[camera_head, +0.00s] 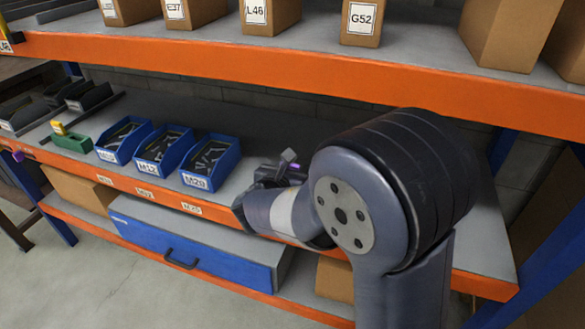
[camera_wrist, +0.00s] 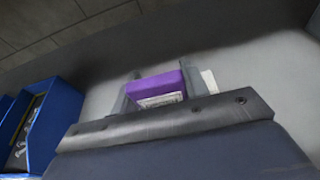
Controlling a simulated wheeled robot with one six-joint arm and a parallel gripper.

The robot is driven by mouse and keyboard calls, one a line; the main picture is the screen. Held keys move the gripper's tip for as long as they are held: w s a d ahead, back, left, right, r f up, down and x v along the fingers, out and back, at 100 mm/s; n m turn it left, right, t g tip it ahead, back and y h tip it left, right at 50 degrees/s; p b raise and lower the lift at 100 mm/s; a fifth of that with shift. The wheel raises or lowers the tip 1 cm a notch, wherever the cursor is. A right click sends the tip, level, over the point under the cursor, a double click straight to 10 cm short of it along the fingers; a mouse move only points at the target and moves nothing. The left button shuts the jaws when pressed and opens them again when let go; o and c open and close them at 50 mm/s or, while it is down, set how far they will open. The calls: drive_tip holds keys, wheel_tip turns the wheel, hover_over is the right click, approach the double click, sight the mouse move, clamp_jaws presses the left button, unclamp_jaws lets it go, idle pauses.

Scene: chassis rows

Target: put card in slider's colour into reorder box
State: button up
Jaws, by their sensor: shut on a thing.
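My gripper (camera_head: 290,168) is over the middle shelf, right of the blue bins, partly hidden by my arm. In the wrist view, a purple card (camera_wrist: 155,86) with a whitish printed face sits between the grey fingers (camera_wrist: 157,92), which are shut on it. Only a bit of purple shows in the head view (camera_head: 295,167). A small purple piece (camera_head: 18,156), possibly the slider, is on the orange shelf edge at far left. A small green box (camera_head: 71,144) with a yellow piece (camera_head: 58,128) stands left of the bins; I cannot read any marking on it.
Three blue bins of dark parts (camera_head: 209,178) stand in a row; one blue bin shows in the wrist view (camera_wrist: 50,125). Dark trays (camera_head: 88,95) lie at far left. The upper shelf's orange beam (camera_head: 250,62) runs above my gripper. A blue drawer unit (camera_head: 190,245) is below.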

drive_tip(key=shift+f, duration=0.25)
drive_tip(key=o, duration=1)
drive_tip(key=shift+o, duration=0.2)
drive_tip(key=p+v, duration=0.1)
drive_tip(key=v, duration=1)
drive_tip(key=shift+r, duration=0.1)
